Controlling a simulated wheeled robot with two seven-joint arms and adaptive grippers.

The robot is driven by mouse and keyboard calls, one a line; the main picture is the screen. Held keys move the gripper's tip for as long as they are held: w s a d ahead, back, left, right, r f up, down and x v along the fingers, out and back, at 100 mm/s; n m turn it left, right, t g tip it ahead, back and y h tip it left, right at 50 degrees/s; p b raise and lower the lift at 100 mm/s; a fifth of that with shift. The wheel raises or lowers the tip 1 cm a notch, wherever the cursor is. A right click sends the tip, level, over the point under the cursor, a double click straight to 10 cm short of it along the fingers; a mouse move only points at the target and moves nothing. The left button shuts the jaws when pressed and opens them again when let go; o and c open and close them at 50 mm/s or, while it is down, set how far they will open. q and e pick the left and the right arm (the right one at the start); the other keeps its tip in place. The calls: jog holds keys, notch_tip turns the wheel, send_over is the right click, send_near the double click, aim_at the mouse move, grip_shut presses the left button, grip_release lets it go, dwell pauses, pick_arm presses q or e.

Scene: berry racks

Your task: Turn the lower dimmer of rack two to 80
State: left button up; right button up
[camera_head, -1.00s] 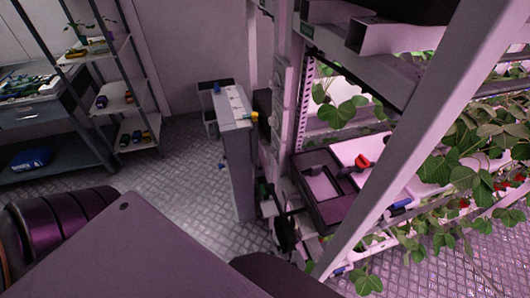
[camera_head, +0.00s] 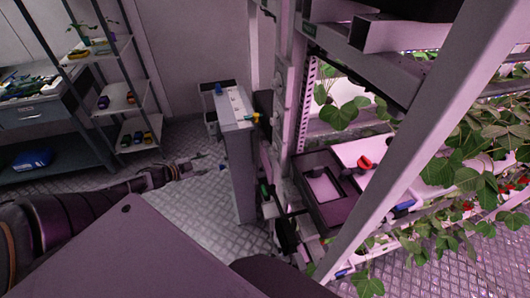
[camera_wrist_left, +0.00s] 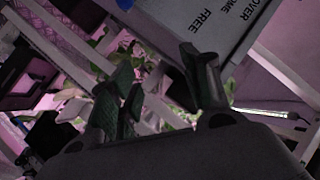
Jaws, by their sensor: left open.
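My left gripper (camera_head: 208,163) reaches in from the left in the head view, over the metal floor, just left of the narrow grey cabinet (camera_head: 241,172). Its fingers are apart, with nothing seen between them. In the left wrist view the two dark fingers (camera_wrist_left: 165,88) are spread, with leaves and rack parts blurred behind. The rack's pale upright (camera_head: 288,88) stands right of the cabinet, with small fittings on it. I cannot tell which fitting is the lower dimmer, nor read any setting.
A dark tray (camera_head: 312,205) and a red item (camera_head: 364,162) sit in the plant rack. Shelving (camera_head: 119,96) stands at left. Floor between shelving and cabinet is clear.

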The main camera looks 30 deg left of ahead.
pick_arm(q)
jog(key=d+r+h, duration=0.9)
jog(key=d+r, duration=0.3)
jog(key=d, duration=0.4)
jog(key=shift+d+r+h, duration=0.2)
jog(key=shift+d+h, duration=0.15)
jog(key=shift+h, duration=0.05)
jog(key=shift+d, duration=0.1)
send_near(273, 151)
jog(key=shift+w+f, duration=0.6)
jog(key=shift+w, duration=0.65)
jog(key=shift+d+b+x, duration=0.2)
jog(key=shift+b+x, duration=0.15)
jog(key=shift+x, duration=2.6)
jog(key=shift+s, duration=0.15)
jog(key=shift+r, duration=0.1)
jog(key=shift+c, duration=0.4)
